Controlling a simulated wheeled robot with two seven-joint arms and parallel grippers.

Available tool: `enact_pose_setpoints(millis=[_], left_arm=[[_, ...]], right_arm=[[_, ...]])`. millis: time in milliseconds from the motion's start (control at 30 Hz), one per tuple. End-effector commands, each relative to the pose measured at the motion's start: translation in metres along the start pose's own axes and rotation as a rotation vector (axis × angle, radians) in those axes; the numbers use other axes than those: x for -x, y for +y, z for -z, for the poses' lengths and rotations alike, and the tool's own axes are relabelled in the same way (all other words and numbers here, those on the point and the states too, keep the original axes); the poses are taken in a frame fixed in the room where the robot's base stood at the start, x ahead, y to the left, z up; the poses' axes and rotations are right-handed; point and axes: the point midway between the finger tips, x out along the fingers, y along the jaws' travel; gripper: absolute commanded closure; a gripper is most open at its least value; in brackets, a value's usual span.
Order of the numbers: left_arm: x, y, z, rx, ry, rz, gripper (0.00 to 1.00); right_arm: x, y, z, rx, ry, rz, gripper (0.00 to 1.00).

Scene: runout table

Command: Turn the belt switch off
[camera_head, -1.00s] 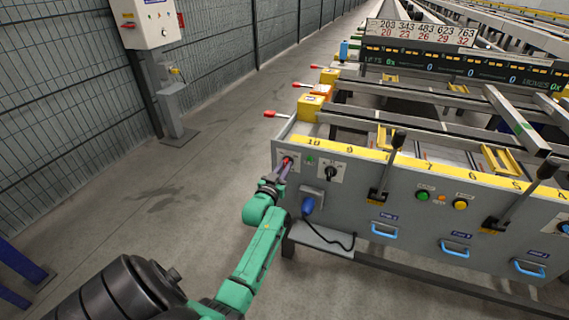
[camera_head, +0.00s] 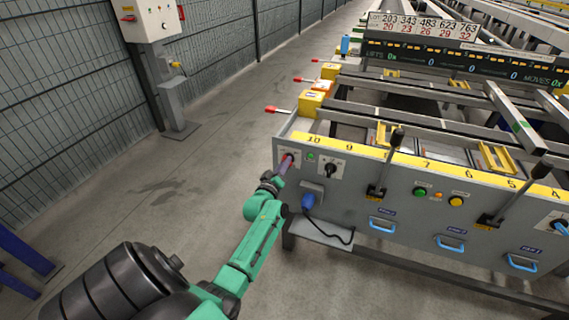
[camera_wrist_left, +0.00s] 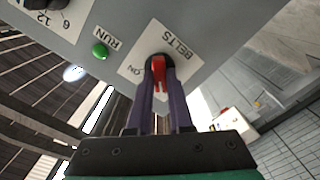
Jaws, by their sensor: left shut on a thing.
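The belt switch (camera_wrist_left: 158,68) is a red knob on a white plate marked BELTS, with ON printed beside it, in the left wrist view. In the head view the switch's plate (camera_head: 294,154) is at the left end of the grey front panel. My left gripper (camera_wrist_left: 160,75) has its two purple fingers shut on the red knob. In the head view the left gripper (camera_head: 284,166) reaches the panel from below left, and its fingers hide most of the knob. My right gripper is in neither view.
A green RUN lamp (camera_wrist_left: 100,51) is beside the plate. A black rotary knob (camera_head: 330,170) is to the right on the panel. A blue plug (camera_head: 308,201) with a black cable is below. Red-tipped levers (camera_head: 272,109) stick out at the left corner. The floor at left is open.

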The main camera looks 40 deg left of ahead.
Motion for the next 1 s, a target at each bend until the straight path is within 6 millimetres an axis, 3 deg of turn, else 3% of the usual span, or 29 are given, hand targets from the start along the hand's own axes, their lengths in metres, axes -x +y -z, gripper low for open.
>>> enact_pose_setpoints(millis=[567,600,667,1000], left_arm=[[0.0002,-0.0007,0.0000,0.039,0.000,0.001,1.00],[0.0002,-0.0007,0.0000,0.039,0.000,0.001,0.74],[0.0001,-0.0006,0.0000,0.038,0.000,0.001,0.51],[0.0015,-0.0003,0.0000,0.037,0.000,0.000,0.51]], right_arm=[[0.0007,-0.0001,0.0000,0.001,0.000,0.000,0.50],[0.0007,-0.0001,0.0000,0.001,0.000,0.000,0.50],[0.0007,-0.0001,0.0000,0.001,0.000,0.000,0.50],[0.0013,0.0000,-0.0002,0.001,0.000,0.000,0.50]])
